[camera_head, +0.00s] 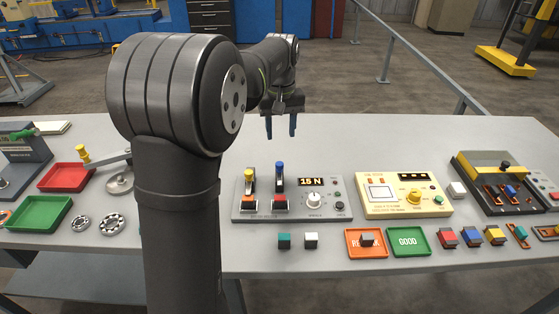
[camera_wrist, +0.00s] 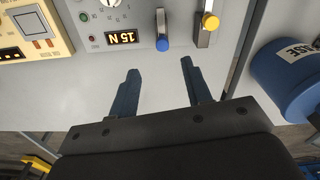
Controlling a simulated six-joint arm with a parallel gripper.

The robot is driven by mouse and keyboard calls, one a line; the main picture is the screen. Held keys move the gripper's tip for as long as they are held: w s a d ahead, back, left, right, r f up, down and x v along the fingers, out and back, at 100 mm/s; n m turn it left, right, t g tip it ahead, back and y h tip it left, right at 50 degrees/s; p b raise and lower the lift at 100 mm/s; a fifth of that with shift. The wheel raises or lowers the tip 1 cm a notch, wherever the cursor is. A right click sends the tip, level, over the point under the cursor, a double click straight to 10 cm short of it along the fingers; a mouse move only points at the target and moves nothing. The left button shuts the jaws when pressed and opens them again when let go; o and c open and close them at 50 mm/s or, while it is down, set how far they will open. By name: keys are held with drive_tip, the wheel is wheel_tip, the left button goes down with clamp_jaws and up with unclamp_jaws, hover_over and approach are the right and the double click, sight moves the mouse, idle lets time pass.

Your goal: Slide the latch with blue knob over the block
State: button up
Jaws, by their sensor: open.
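The latch with the blue knob (camera_head: 279,167) is a silver upright lever on a grey tester box (camera_head: 320,213), right of a similar latch with a yellow knob (camera_head: 251,168). Red-orange parts (camera_head: 280,200) sit at the foot of the latches; I cannot tell whether one is the block. My gripper (camera_head: 281,127) is open and empty, above and behind the box, fingers pointing down. In the wrist view, the blue knob (camera_wrist: 162,44) lies just ahead of the gap between the fingertips (camera_wrist: 160,67), touching neither. The yellow knob also shows there (camera_wrist: 209,20).
The box has a lit "15 N" display (camera_head: 311,182) and a dial. A yellow tester (camera_head: 402,197) stands to its right. Teal (camera_head: 284,241) and white (camera_head: 310,241) blocks lie in front, left of a green GOOD tray (camera_head: 408,253). My arm hides part of the table.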

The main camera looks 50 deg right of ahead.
approach(279, 164)
drive_tip(key=shift+n, duration=0.4)
wheel_tip(279, 164, down, 8)
drive_tip(key=shift+d+f, duration=0.1)
drive_tip(key=shift+f, duration=0.1)
idle(0.3)
